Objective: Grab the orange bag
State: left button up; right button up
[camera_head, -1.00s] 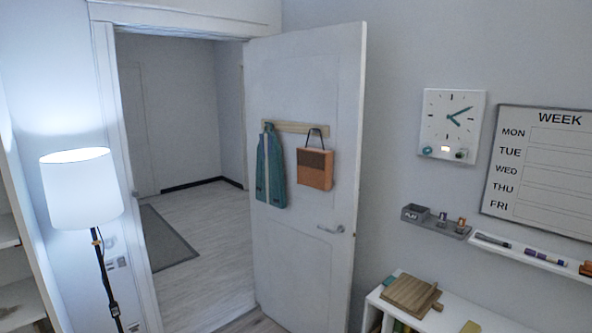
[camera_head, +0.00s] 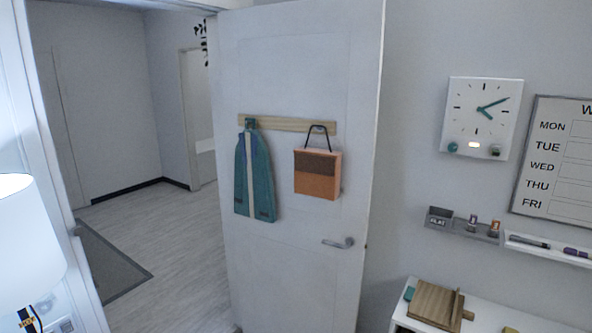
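The orange bag (camera_head: 317,174) hangs by a dark handle from a wooden hook rail (camera_head: 287,124) on the open white door (camera_head: 290,240). Its upper part is brown and its lower part orange. A teal garment with a pale stripe (camera_head: 255,178) hangs to its left on the same rail, with a gap between them. Neither of my grippers shows in the head view.
A white lamp (camera_head: 28,240) stands at the lower left. A white shelf (camera_head: 481,322) with wooden boards (camera_head: 435,304) on it is at the lower right. The door handle (camera_head: 339,243) sticks out below the bag. The floor beyond the doorway (camera_head: 172,250) looks clear apart from a dark mat (camera_head: 108,266).

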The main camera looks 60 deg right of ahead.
aim_at(317, 171)
jog(key=z, duration=0.35)
jog(key=i, duration=0.85)
jog(key=z, duration=1.4)
jog(key=i, duration=0.65)
jog(key=z, duration=0.6)
